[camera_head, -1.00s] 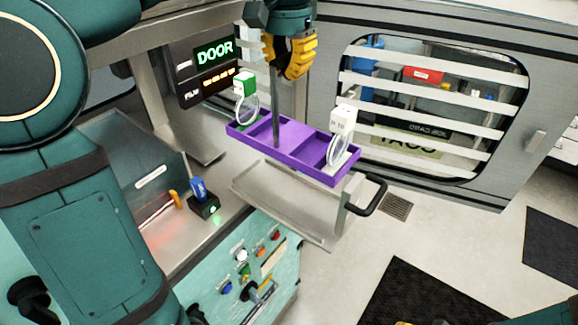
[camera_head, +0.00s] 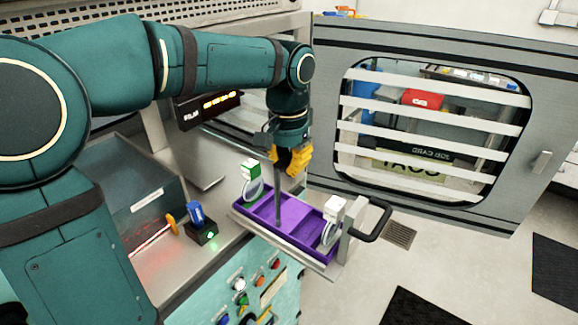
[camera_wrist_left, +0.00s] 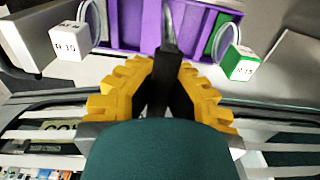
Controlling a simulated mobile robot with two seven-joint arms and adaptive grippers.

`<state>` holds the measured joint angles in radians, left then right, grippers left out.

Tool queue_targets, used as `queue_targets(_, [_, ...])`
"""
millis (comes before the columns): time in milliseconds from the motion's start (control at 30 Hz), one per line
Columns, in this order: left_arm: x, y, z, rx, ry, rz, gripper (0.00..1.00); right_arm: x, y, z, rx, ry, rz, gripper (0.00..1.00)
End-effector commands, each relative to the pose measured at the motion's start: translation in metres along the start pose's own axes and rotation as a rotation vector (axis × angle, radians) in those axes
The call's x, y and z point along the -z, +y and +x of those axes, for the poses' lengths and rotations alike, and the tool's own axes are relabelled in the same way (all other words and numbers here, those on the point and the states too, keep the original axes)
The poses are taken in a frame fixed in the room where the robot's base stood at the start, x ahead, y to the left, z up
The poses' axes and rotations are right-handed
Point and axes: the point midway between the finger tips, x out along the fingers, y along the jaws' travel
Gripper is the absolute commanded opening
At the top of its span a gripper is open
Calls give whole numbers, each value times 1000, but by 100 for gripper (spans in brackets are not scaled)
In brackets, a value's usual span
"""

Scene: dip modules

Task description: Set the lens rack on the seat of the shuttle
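The lens rack (camera_head: 264,213) is a purple tray with dividers and a tall grey post. A lens with a green-sided block (camera_head: 251,168) is at its left end, and a lens with a white block (camera_head: 334,207) is at its right end. My left gripper (camera_head: 283,163) has its yellow fingers shut on the post, which also shows in the left wrist view (camera_wrist_left: 169,35). The rack lies low over the shuttle (camera_head: 322,268), a metal carriage with a black handle (camera_head: 374,222). The rack hides the seat, so I cannot tell whether they touch. My right gripper is out of view.
An open grey door with a slatted window (camera_head: 530,150) stands at the right. A blue switch on a black box (camera_head: 203,230) sits left of the rack. A panel with several coloured buttons (camera_head: 240,284) is below. A display (camera_head: 214,108) is behind the arm.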

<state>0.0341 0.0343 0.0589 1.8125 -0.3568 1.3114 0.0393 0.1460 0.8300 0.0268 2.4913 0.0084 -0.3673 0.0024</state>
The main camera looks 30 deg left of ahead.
Motion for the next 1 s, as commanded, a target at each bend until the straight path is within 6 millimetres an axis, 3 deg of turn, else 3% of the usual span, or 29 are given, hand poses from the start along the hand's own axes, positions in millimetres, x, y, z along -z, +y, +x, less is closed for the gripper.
queue_targets(400, [0, 0, 4, 0, 2, 0, 0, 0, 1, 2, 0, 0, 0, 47])
queue_targets(433, [0, 0, 5, 0, 0, 0, 3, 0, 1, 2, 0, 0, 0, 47])
queue_targets(500, [0, 0, 4, 0, 0, 0, 27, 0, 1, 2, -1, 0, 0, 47])
queue_targets(533, [0, 0, 4, 0, 0, 0, 34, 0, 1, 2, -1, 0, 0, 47])
queue_targets(833, [0, 0, 4, 0, 0, 0, 34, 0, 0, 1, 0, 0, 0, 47])
queue_targets(1000, [1, 0, -11, 1, 4, 0, 34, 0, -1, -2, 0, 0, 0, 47])
